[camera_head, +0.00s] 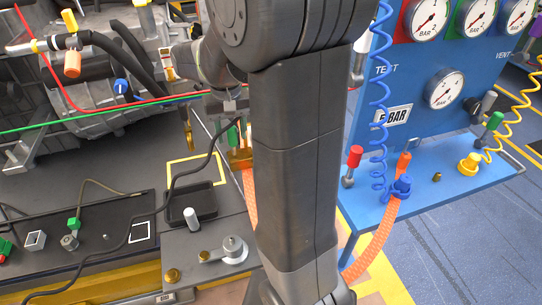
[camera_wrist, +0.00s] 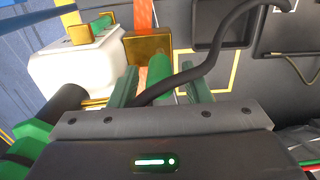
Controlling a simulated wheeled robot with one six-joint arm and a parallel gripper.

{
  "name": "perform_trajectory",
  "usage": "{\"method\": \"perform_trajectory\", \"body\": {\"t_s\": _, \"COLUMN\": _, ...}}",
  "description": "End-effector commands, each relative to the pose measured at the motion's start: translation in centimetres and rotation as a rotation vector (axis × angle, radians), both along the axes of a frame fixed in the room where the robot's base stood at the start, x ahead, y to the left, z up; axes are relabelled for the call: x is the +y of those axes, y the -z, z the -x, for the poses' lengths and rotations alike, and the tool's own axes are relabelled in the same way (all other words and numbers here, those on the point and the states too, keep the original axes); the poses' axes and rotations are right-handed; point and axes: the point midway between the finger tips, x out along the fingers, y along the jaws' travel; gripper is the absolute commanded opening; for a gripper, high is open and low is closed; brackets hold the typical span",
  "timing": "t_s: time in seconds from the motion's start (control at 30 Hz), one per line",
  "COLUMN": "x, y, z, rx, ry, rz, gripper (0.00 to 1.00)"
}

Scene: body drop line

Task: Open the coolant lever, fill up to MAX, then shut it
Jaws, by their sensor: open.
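My gripper (camera_wrist: 162,88) is open, with its two green fingers apart at the lower middle of the wrist view. A green rounded handle (camera_wrist: 160,68), which may be the coolant lever, stands between the fingers. I cannot tell whether they touch it. A brass block (camera_wrist: 148,48) is just beyond it. A white tank-like body (camera_wrist: 80,68) with a brass fitting and a green bar on top lies to the left. No MAX mark or coolant level is readable. In the head view, the brass block (camera_head: 240,159) shows beside my arm, which hides much around it.
A black cable (camera_wrist: 205,62) crosses close over my gripper. A black tray (camera_head: 191,203) sits on the grey bench at lower left. An engine (camera_head: 85,85) stands behind it. A blue gauge panel (camera_head: 430,110) with coiled hoses is at right.

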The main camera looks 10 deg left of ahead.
Motion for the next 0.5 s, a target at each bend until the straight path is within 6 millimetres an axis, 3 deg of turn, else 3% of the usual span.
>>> {"method": "perform_trajectory", "body": {"t_s": 0.1, "x": 0.0, "y": -2.0, "z": 0.0, "rx": -0.001, "ry": 0.000, "rz": -0.001, "gripper": 0.44}}
{"method": "perform_trajectory", "body": {"t_s": 0.5, "x": 0.0, "y": -6.8, "z": 0.0, "rx": 0.000, "ry": 0.000, "rz": 0.000, "gripper": 0.44}}
